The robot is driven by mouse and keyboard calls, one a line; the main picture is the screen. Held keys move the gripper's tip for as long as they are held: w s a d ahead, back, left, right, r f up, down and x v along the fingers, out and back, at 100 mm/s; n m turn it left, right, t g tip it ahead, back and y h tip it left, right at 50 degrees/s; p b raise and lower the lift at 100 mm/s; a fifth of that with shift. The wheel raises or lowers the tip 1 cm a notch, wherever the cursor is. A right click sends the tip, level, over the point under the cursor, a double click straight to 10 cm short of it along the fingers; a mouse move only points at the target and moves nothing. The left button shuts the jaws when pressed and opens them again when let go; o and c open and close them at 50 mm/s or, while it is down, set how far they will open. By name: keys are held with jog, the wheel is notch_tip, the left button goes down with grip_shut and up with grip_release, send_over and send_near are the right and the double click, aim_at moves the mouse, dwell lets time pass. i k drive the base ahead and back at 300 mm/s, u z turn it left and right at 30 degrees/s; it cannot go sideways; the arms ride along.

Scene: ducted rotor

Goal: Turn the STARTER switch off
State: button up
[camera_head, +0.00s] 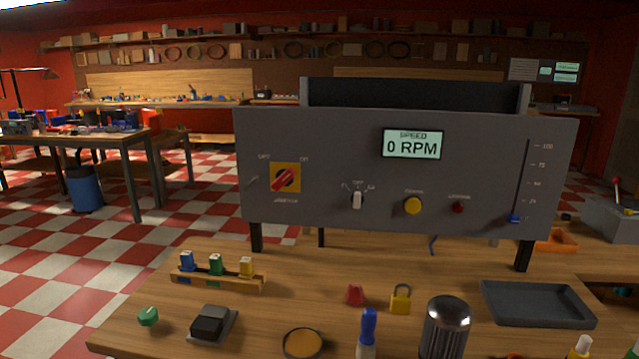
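A grey control panel (330,165) stands on legs on a wooden bench, its display (413,145) reading 0 RPM. No label clearly reads STARTER from here. A small white selector switch (357,200) at the panel's lower middle has an OFF mark above it and a mark on each side; its handle looks about upright, under OFF. To its left, a red rotary handle (285,179) on a yellow plate slants from lower left to upper right; the text below it is blurred. My gripper is not in view.
A yellow button (413,205), a red button (458,208) and a blue slider (514,219) are also on the panel.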

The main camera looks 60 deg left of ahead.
aim_at(285, 177)
jog(key=z, duration=0.95)
jog(key=k, duration=1.15)
jog(key=z, duration=1.6)
jog(key=k, duration=0.1)
jog(key=u, duration=3.6)
